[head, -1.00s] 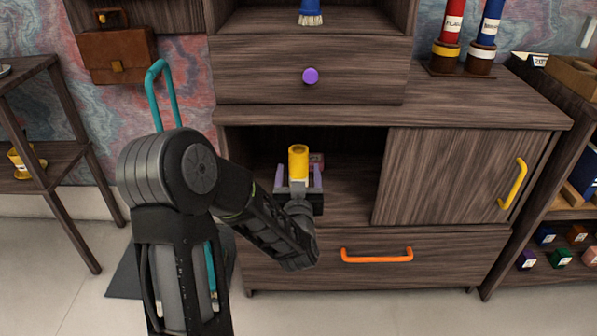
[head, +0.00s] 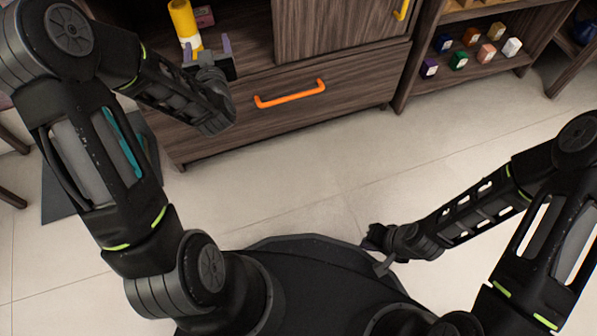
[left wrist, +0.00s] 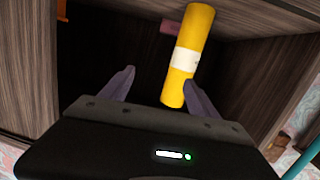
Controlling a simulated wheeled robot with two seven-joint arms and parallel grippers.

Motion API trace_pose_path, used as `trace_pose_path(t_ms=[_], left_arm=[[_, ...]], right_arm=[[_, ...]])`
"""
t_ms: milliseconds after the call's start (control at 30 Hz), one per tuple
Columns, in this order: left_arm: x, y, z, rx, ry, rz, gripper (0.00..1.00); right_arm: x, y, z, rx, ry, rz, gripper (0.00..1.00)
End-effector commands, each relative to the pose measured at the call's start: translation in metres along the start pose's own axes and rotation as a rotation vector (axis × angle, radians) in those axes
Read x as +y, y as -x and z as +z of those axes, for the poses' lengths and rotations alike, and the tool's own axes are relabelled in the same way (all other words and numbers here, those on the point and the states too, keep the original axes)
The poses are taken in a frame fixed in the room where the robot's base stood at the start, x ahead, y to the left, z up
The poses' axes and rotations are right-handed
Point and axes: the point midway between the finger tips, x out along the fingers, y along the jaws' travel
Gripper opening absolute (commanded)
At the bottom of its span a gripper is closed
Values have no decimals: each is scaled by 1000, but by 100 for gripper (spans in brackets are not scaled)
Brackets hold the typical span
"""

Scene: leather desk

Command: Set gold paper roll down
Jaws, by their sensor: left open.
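The gold paper roll (head: 182,20) is a yellow cylinder with a white label. It stands upright in the open cubby of the wooden cabinet. My left gripper (head: 207,48) is open in front of the cubby, with the roll beyond its left finger in the head view. In the left wrist view the roll (left wrist: 189,50) shows between the spread fingers (left wrist: 160,92), nearer the right one. I cannot tell whether that finger touches it. My right gripper (head: 379,258) is empty, low over the floor beside my base, and its jaws are unclear.
A small pink object (head: 204,16) lies behind the roll in the cubby. A sliding door (head: 335,25) closes the cubby's right side. Below is a drawer with an orange handle (head: 290,94). Small coloured blocks (head: 471,37) sit on a shelf at right.

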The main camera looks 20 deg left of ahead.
Motion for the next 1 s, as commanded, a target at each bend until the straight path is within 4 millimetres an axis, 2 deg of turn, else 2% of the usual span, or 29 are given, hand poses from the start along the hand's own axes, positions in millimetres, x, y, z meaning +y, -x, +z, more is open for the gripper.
trace_pose_path(t_ms=[33,67,167,200,267,300,367,400,500,600,700,800,1000], left_arm=[[18,5,30,-75,7,49,70],[30,10,49,-128,13,83,70],[73,39,124,-339,32,205,70],[89,57,157,-438,38,253,70],[111,92,206,-594,40,322,70],[122,118,236,-699,39,363,70],[134,161,277,-855,32,414,70],[139,190,300,-954,23,442,70],[141,256,343,-1167,-5,485,70],[136,302,365,-1310,-33,504,70],[132,324,374,-1379,-48,509,70],[130,329,376,-1397,-52,510,70],[130,328,376,-1393,-51,510,70]], right_arm=[[0,0,0,0,0,0,0],[0,0,0,0,0,0,0],[0,0,0,0,0,0,0],[0,0,0,0,0,0,0],[0,0,0,0,0,0,0],[0,0,0,0,0,0,0],[0,0,0,0,0,0,0],[0,0,0,0,0,0,0],[0,0,0,0,0,0,0],[0,0,0,0,0,0,0],[0,0,0,0,0,0,0],[0,0,0,0,0,0,0],[0,0,0,0,0,0,0]])
